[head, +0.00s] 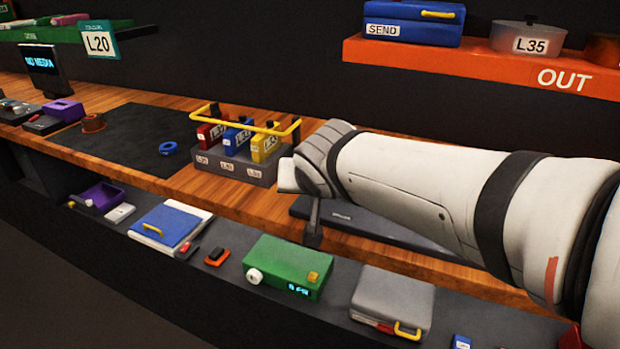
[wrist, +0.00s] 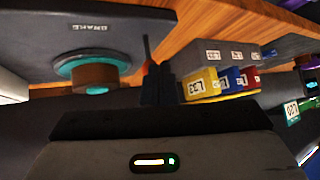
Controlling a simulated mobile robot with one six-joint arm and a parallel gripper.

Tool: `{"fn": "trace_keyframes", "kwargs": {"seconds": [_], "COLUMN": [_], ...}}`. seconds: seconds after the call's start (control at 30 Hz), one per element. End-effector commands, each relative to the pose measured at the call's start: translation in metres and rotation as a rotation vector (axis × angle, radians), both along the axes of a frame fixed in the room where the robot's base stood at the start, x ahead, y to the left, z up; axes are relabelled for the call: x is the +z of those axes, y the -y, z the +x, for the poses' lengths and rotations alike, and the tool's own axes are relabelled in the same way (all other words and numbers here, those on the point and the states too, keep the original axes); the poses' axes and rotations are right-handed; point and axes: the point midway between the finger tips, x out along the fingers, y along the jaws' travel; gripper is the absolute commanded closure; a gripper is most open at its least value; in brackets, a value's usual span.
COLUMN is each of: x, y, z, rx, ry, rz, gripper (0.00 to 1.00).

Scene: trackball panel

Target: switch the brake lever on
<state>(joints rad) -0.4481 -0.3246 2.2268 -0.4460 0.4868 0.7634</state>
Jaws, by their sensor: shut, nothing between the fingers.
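The dark panel marked BRAKE (wrist: 45,38) is at upper left in the wrist view, its label upside down. It also shows in the head view (head: 385,228), partly hidden by my arm. A thin dark upright piece with a reddish part (wrist: 147,60), perhaps the brake lever, stands just beside my fingertips; I cannot tell whether they touch it. My gripper (wrist: 158,85) is shut and empty by the panel's edge. In the head view its dark fingers (head: 313,232) point down below the white arm. The lever cannot be made out in the head view.
A brown knob with a teal ring (wrist: 95,72) is on the panel's side. A grey rack with red, blue and yellow labelled blocks (head: 235,168) stands left of my arm under a yellow bar. A green box (head: 288,268) and grey case (head: 393,300) are on the lower shelf.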

Motion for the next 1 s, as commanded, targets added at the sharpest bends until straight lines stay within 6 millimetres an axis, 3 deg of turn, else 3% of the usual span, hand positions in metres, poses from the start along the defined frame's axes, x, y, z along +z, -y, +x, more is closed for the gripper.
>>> {"fn": "trace_keyframes", "kwargs": {"seconds": [0.63, 1.0], "x": [0.001, 0.016], "y": [-0.001, -0.001], "z": [0.0, 0.0], "rx": [0.001, 0.003], "ry": [0.0, 0.0], "rz": [0.0, 0.0], "gripper": [1.0, 1.0]}}
